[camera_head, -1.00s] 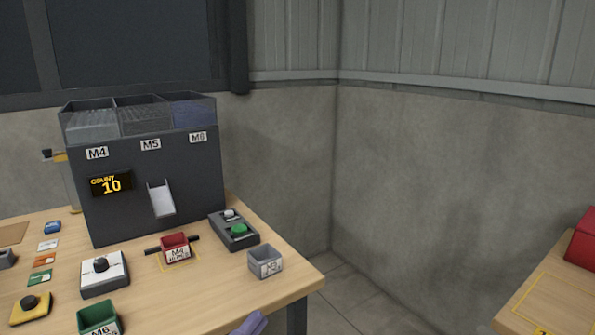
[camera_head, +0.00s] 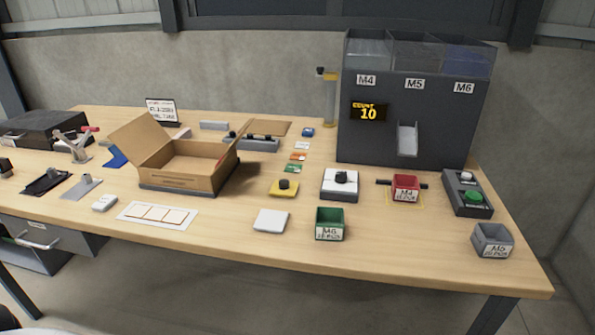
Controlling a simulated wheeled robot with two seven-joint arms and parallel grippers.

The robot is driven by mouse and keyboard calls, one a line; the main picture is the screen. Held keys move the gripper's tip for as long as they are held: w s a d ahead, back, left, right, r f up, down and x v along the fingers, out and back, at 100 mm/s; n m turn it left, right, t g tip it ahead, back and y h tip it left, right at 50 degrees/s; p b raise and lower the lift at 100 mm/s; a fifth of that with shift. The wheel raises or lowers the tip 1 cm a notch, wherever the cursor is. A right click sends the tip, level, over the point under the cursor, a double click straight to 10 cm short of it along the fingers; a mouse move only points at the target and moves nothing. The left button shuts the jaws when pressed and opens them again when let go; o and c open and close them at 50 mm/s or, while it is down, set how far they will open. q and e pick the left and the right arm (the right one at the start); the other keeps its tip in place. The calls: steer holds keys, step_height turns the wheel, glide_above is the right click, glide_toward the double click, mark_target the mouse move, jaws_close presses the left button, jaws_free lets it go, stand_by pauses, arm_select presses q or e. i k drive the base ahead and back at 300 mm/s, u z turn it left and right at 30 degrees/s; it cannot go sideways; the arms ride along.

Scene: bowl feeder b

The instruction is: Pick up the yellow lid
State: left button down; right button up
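A yellow square piece with a black knob on top, which looks like the yellow lid (camera_head: 284,188), lies flat on the wooden table near its middle. It is right of the open cardboard box and left of a white square piece with a black knob (camera_head: 340,184). Nothing covers it. Neither of my grippers shows in the head view.
The open cardboard box (camera_head: 188,181) has raised flaps. The feeder (camera_head: 405,130) stands at the back right. A green bin (camera_head: 329,224), a red bin (camera_head: 405,188) and a grey bin (camera_head: 493,241) stand nearby. A white tile (camera_head: 271,221) lies in front of the lid.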

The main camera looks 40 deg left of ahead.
mark_target(285, 188)
steer(key=u, duration=1.2)
